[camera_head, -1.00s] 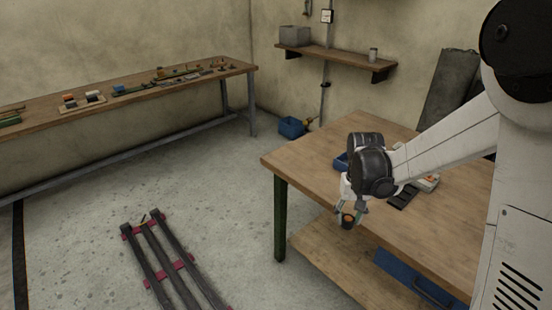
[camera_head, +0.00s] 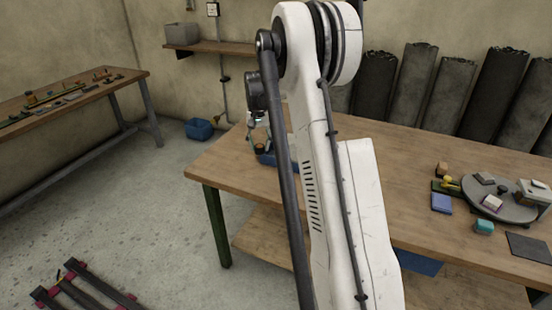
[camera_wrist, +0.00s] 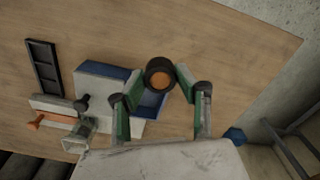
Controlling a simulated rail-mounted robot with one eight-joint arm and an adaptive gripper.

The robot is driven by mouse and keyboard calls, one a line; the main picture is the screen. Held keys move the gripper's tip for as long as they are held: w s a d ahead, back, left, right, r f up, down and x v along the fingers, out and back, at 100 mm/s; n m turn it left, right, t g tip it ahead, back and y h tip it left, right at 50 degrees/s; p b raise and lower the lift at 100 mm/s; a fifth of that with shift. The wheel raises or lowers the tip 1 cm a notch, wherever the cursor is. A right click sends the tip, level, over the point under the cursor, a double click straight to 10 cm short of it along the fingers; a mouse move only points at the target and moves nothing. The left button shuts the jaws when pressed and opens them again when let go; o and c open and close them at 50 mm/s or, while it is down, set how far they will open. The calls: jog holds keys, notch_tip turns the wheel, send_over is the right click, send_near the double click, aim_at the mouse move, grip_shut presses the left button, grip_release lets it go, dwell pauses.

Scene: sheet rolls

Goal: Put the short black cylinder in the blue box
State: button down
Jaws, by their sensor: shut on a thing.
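The short black cylinder (camera_wrist: 159,66), with an orange centre, is between the two green-padded fingers of my gripper (camera_wrist: 160,78) in the wrist view. My gripper is shut on it. In the wrist view the cylinder overlaps the edge of the blue box (camera_wrist: 153,104), which lies beyond it on the wooden table. In the head view the blue box (camera_head: 267,158) shows near the table's far left edge, partly hidden by my arm. The cylinder (camera_head: 260,149) shows small, just in front of it. The height of the cylinder over the box is hard to tell.
In the wrist view, a black tray (camera_wrist: 43,67) and an orange-handled tool (camera_wrist: 52,119) lie left of the box. Bare tabletop (camera_wrist: 230,60) is at right. In the head view, a turntable with small blocks (camera_head: 500,205) stands at right, and another blue bin (camera_head: 199,129) is on the floor.

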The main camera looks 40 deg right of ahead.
jog(key=w+d+f, duration=0.1)
jog(key=d+f, duration=0.1)
jog(key=d, duration=0.2)
jog(key=w+d+f, duration=0.2)
jog(key=d, duration=0.2)
jog(key=w+d+f, duration=0.2)
jog(key=d, duration=0.2)
jog(key=shift+d+f, duration=0.15)
jog(key=shift+f, duration=2.2)
jog(key=shift+f, duration=0.1)
jog(key=shift+f, duration=0.15)
jog(key=c, duration=1.5)
grip_release()
jog(key=shift+r, duration=0.2)
